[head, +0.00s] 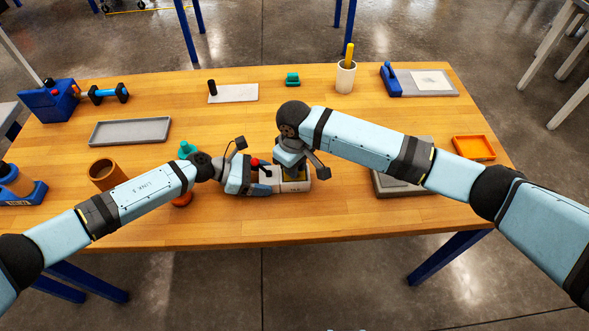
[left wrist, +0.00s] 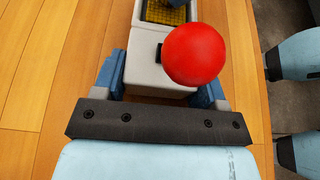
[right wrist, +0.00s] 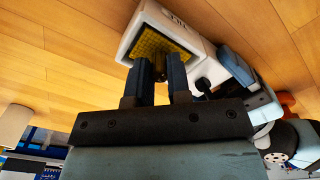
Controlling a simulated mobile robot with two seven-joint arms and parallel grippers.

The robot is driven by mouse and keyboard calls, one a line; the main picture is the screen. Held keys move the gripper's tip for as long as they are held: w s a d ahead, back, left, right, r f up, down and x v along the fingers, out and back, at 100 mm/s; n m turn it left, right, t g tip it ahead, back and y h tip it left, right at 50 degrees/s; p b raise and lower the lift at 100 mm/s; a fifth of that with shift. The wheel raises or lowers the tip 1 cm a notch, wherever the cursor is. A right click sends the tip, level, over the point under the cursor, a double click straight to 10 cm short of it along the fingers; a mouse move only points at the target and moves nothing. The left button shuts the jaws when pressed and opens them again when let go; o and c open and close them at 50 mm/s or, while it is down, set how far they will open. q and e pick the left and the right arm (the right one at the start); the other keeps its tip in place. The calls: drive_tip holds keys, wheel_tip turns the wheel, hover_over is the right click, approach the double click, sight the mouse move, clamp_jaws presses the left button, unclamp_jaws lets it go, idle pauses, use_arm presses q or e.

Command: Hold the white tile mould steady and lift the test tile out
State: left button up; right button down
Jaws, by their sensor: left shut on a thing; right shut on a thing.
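The white tile mould (head: 297,187) lies near the front middle of the table. It has a red ball knob (left wrist: 195,54) on the end nearest my left gripper. My left gripper (head: 264,178) is shut on the mould's body, one finger on each long side in the left wrist view. The yellow gridded test tile (right wrist: 151,42) sits within the mould's frame. My right gripper (right wrist: 161,78) comes down from above and is shut on a small dark stub at the tile, largely hidden between the fingers. I cannot tell whether the tile is raised at all.
A brown cup (head: 105,174) and a teal-topped thing (head: 187,148) stand left of the mould. A grey slab (head: 393,187) lies to the right under my right arm, with an orange tray (head: 474,148) beyond. The table's front edge is close.

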use_arm(q)
drive_tip(key=o, duration=1.2)
drive_tip(key=shift+o, duration=0.2)
use_arm(e)
wheel_tip(320, 180, up, 10)
drive_tip(key=shift+f, duration=0.15)
use_arm(q)
drive_tip(key=shift+a, duration=0.1)
drive_tip(key=v, duration=1.1)
drive_tip(key=shift+a+r, duration=0.25)
drive_tip(key=shift+a, duration=0.1)
